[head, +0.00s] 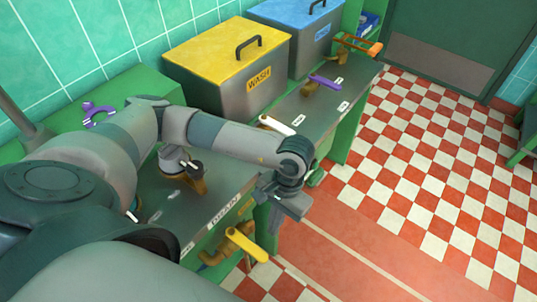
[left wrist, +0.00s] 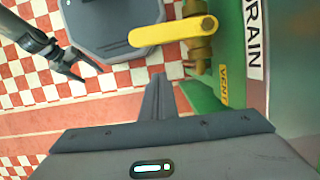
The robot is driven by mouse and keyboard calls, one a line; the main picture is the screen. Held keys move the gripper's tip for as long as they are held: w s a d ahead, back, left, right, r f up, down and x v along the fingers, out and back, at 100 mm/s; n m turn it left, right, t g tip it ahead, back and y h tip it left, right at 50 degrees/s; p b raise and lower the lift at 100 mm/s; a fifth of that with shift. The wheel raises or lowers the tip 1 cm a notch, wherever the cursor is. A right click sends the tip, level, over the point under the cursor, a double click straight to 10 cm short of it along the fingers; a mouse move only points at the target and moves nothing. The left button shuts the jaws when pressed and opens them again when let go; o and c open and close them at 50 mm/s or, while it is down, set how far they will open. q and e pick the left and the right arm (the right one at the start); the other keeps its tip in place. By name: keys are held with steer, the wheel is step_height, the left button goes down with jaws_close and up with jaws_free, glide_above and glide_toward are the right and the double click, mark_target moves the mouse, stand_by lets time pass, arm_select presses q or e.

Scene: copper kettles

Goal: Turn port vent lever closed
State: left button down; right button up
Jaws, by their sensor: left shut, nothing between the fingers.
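A yellow lever (head: 247,245) sits on a brass valve on the front of the counter, below the DRAIN label. In the left wrist view the same yellow lever (left wrist: 172,32) lies across the top, with its brass valve (left wrist: 200,50) at its right end and a small yellow VENT tag (left wrist: 223,85) beside it. My left gripper (head: 276,220) is shut and empty, apart from the lever and to its right in the head view. Its fingers (left wrist: 158,95) point toward the valve in the wrist view. My right gripper (left wrist: 90,75) shows at the left there, its fingers apart.
The counter bears a white lever (head: 276,125), a purple lever (head: 325,82) and an orange lever (head: 358,43). A yellow-lidded WASH bin (head: 225,60) and a blue-lidded bin (head: 300,35) stand behind. The checkered floor (head: 430,150) at right is clear.

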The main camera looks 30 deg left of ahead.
arm_select(q)
steer(key=b+v, duration=0.1)
steer(key=v, duration=0.9)
steer(key=shift+b, duration=0.4)
arm_select(e)
steer(key=shift+g+h, duration=0.3)
steer(key=shift+g, duration=0.6)
steer(key=shift+s+d+f, duration=0.45)
steer(key=shift+d+f, duration=0.2)
steer(key=shift+d, duration=0.05)
steer(key=shift+s+d+f, duration=0.45)
steer(key=shift+d+f, duration=0.15)
steer(key=shift+d, duration=0.05)
arm_select(q)
steer(key=shift+s+f, duration=0.1)
